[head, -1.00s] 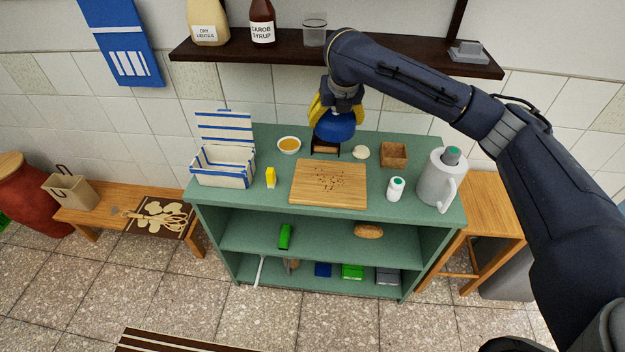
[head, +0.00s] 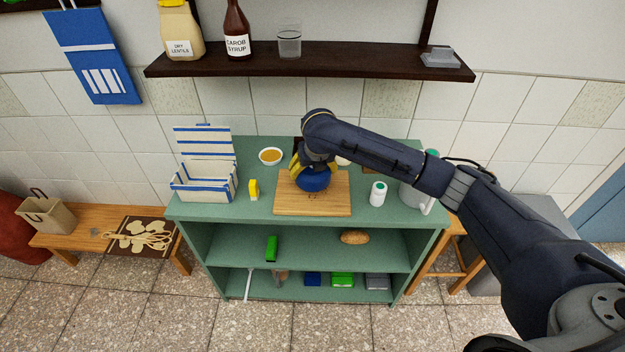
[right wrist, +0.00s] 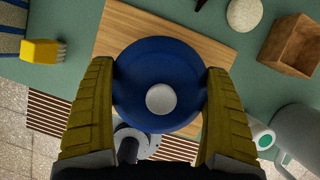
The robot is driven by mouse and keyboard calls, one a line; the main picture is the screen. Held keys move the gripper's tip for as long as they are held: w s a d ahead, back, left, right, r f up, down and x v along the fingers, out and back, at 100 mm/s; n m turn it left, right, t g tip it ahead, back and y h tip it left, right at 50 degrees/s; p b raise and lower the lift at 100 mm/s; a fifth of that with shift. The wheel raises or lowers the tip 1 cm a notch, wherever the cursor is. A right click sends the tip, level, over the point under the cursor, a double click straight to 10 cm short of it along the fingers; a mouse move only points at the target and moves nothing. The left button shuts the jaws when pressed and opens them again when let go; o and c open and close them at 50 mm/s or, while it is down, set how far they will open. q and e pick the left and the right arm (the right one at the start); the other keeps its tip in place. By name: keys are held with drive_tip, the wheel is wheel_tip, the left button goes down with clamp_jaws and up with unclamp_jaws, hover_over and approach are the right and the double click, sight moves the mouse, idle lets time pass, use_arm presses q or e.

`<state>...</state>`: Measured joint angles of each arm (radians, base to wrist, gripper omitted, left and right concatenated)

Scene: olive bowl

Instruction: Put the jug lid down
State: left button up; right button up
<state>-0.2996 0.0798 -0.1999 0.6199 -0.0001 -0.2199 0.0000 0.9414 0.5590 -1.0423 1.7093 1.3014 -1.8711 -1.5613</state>
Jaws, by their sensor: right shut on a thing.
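The jug lid is a round blue lid (head: 313,181) with a pale round knob, seen from above in the right wrist view (right wrist: 160,60). My right gripper (head: 312,170) is shut on it, with one yellow finger on each side of its rim. The lid is over the wooden board (head: 325,207) on the green cabinet top. I cannot tell whether it touches the board. A white jug (head: 408,194) stands at the right of the cabinet top, partly hidden behind my right arm. My left gripper is not in view.
On the cabinet top (head: 250,212) are a striped box (head: 203,192), a yellow brush (head: 254,190), a bowl of amber liquid (head: 270,157) and a white, green-topped container (head: 378,193). A wooden box (right wrist: 292,44) and a pale round thing (right wrist: 244,14) lie behind the board.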

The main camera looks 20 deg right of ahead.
sight(316, 177)
drive_tip(key=shift+f, duration=2.25)
drive_tip(key=shift+f, duration=0.1)
drive_tip(key=o, duration=1)
drive_tip(key=v, duration=1.2)
drive_tip(key=shift+s, duration=0.1)
